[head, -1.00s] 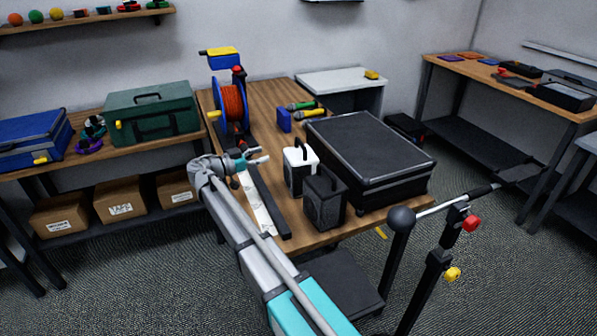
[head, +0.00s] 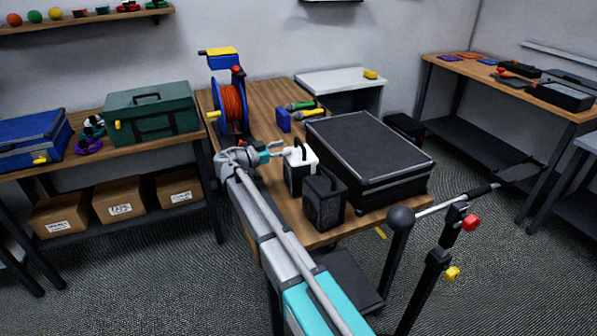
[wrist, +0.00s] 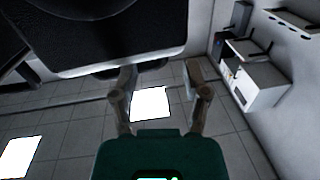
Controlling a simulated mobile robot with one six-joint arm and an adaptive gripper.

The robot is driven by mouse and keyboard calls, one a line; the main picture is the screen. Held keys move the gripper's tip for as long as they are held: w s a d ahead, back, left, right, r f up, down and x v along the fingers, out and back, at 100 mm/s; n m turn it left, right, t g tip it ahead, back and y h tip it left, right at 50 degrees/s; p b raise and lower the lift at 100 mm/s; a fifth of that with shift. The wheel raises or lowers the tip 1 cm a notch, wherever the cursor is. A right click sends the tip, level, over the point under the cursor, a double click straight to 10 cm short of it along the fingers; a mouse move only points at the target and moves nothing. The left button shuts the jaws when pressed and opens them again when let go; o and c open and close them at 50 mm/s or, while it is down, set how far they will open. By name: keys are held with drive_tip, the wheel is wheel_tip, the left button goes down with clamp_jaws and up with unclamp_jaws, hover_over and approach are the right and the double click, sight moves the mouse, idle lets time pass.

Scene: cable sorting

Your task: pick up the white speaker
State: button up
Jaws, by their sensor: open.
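The white speaker (head: 297,176) stands upright on the wooden table, with a white top, dark grille and dark handle. My gripper (head: 284,152) is open and level with its upper left side, its fingertips overlapping the top in the head view. In the wrist view the speaker's dark grille and white edge (wrist: 120,55) fill the top, very close and upside down. My open fingers (wrist: 160,78) point towards that edge. I cannot tell whether they touch it or straddle the handle.
A black speaker (head: 324,200) stands just in front of the white one. A large black case (head: 370,150) lies close on the right. A cable reel (head: 231,105) stands behind on the left. A blue box (head: 283,121) and microphones (head: 300,106) lie at the back.

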sight(296, 143)
drive_tip(key=shift+x, duration=2.6)
drive_tip(key=shift+r, duration=0.1)
drive_tip(key=shift+c, duration=0.3)
clamp_jaws()
